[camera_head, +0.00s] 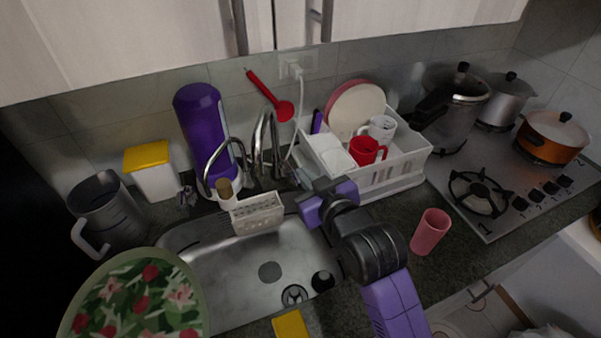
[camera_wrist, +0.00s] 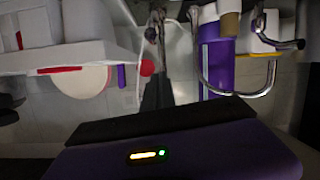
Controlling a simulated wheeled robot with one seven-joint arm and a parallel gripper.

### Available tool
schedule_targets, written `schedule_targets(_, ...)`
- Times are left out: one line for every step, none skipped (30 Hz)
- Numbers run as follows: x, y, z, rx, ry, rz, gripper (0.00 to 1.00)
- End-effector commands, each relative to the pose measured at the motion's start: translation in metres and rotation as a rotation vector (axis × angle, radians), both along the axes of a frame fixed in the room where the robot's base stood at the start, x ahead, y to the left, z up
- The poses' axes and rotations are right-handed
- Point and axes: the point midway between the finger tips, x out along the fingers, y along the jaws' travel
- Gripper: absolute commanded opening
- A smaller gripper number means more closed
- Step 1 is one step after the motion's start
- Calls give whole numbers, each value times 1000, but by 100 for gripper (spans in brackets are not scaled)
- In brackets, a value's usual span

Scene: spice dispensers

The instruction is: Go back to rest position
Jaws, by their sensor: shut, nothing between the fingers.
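My arm reaches up from the bottom right of the head view, over the right edge of the sink. My gripper (camera_head: 299,178) is at its far end, pointing toward the back wall between the faucet and the dish rack, and its fingertips are hard to make out there. In the wrist view the dark fingers of my gripper (camera_wrist: 157,88) lie together, shut, with nothing held.
The faucet (camera_head: 262,150) stands left of my gripper. The white dish rack (camera_head: 400,168) with plates and mugs is close on the right. A pink cup (camera_head: 430,232) stands right of my arm. A purple dispenser (camera_head: 207,135) stands behind the sink (camera_head: 235,268).

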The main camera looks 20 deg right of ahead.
Motion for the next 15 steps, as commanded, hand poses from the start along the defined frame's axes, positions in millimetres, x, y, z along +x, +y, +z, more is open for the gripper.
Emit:
schedule_targets(-11, 0, 0, -1, -1, 0, 0)
schedule_targets(-17, -1, 2, -1, -2, 0, 0)
schedule_targets(-24, -1, 4, -2, -2, 0, 0)
schedule_targets(-28, -1, 5, -1, -2, 1, 0)
schedule_targets(-33, -1, 7, -1, -2, 1, 0)
schedule_targets(-38, -1, 8, -1, -3, 0, 0)
schedule_targets(-42, -1, 10, 0, -4, 0, 0)
schedule_targets(-45, -1, 11, 0, -4, 0, 0)
schedule_targets(-48, -1, 12, 0, -3, -1, 0)
schedule_targets(-51, -1, 12, 0, -3, -1, 0)
schedule_targets(-52, -1, 13, 0, -3, -1, 0)
schedule_targets(-54, -1, 14, 0, -4, 0, 0)
schedule_targets(-55, -1, 14, 0, -4, 0, 0)
schedule_targets(-56, -1, 15, 0, -4, 0, 0)
schedule_targets(-56, -1, 15, 0, -5, 0, 0)
